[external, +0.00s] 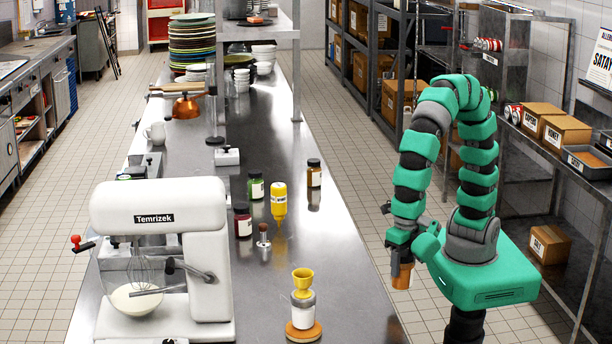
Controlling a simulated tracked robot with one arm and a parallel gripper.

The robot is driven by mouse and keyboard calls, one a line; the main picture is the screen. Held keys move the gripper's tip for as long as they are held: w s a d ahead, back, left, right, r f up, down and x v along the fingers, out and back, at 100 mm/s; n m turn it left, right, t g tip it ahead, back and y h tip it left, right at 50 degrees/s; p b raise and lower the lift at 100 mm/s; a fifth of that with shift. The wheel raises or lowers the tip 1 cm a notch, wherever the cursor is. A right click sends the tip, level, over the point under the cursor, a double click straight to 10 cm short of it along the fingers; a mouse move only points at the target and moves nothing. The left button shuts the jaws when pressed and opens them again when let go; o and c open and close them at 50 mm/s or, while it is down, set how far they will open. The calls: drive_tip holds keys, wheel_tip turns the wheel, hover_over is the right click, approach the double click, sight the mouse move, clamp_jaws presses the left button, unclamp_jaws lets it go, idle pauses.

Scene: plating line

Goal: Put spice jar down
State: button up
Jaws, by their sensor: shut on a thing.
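My gripper (402,261) is shut on a small orange-brown jar (402,277), which looks like the spice jar. The jar hangs roughly upright below my gripper, in the air just right of the steel counter (345,265). Its upper part is hidden by my gripper, and no label can be read. A similar amber jar with a dark lid (314,173) stands on the counter near its right edge. A green jar (256,187) and a dark red jar (242,221) stand further left.
A yellow squeeze bottle (279,201) and a small steel tool with a brown knob (263,235) stand mid-counter. A jar with a yellow funnel (303,284) stands on a round wooden board (303,332) at the front. A white mixer (160,250) fills the left. The counter's right strip is mostly bare.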

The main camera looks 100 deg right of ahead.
drive_tip(key=shift+w+a+f+p, duration=0.1)
drive_tip(key=shift+w+a+f, duration=0.75)
drive_tip(key=shift+w+a, duration=1)
drive_tip(key=shift+w+a+f+p, duration=0.15)
drive_tip(key=shift+w+a+f, duration=0.85)
drive_tip(key=shift+w, duration=1.3)
drive_tip(key=shift+w+a+f+p, duration=0.1)
drive_tip(key=shift+w+a+f, duration=0.55)
drive_tip(key=shift+w+a, duration=1.3)
drive_tip(key=shift+w+d, duration=0.15)
drive_tip(key=shift+d, duration=0.05)
drive_tip(key=o, duration=1.1)
drive_tip(key=shift+f, duration=0.1)
wheel_tip(320, 180, up, 12)
drive_tip(key=shift+r, duration=0.1)
